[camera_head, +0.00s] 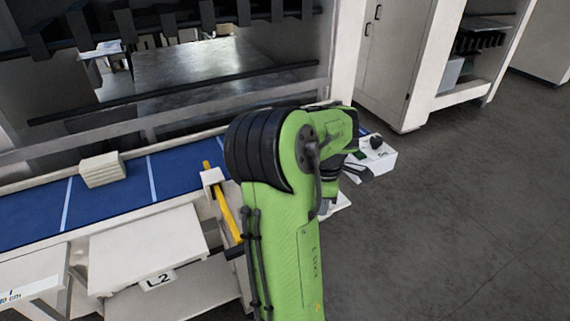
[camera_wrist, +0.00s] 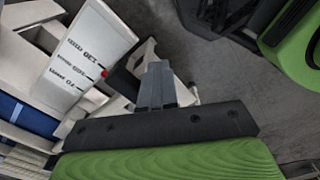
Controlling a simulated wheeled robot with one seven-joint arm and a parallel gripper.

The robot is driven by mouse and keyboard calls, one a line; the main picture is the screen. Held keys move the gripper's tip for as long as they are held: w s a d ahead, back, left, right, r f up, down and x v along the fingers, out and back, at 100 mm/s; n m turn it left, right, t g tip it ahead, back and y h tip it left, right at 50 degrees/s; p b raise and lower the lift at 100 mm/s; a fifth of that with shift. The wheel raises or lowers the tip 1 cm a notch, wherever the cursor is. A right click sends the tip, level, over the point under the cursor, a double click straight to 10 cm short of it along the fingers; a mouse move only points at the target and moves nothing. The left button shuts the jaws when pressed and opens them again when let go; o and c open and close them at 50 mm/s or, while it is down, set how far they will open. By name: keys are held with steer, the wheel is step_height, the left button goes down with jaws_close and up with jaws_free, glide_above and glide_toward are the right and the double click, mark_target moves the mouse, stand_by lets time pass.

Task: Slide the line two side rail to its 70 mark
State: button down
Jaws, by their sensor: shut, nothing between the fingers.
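In the head view my gripper (camera_head: 357,170) is partly hidden beyond my forearm.
A pale block (camera_head: 103,170) sits on the blue belt (camera_head: 110,194). A white box with a dark knob (camera_head: 376,142) stands just beyond my gripper. A white cabinet (camera_head: 397,60) stands at the back right. The grey floor (camera_head: 470,210) at right is clear.

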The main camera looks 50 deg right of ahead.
steer(key=shift+w+d+p, duration=0.45)
steer(key=shift+w+p, duration=0.1)
steer(key=shift+w, duration=0.3)
steer(key=shift+w+d+p, duration=0.4)
steer(key=shift+w+p, duration=0.1)
steer(key=shift+w, duration=0.4)
steer(key=shift+w+d+p, duration=0.45)
steer(key=shift+w+p, duration=0.1)
steer(key=shift+w, duration=0.3)
stand_by(0.3)
steer(key=shift+s, duration=0.1)
steer(key=shift+s+a+b, duration=0.45)
steer(key=shift+s+b, duration=0.35)
steer(key=shift+b, duration=0.05)
step_height(320, 180, up, 9)
steer(key=p, duration=0.7)
steer(key=shift+r, duration=0.15)
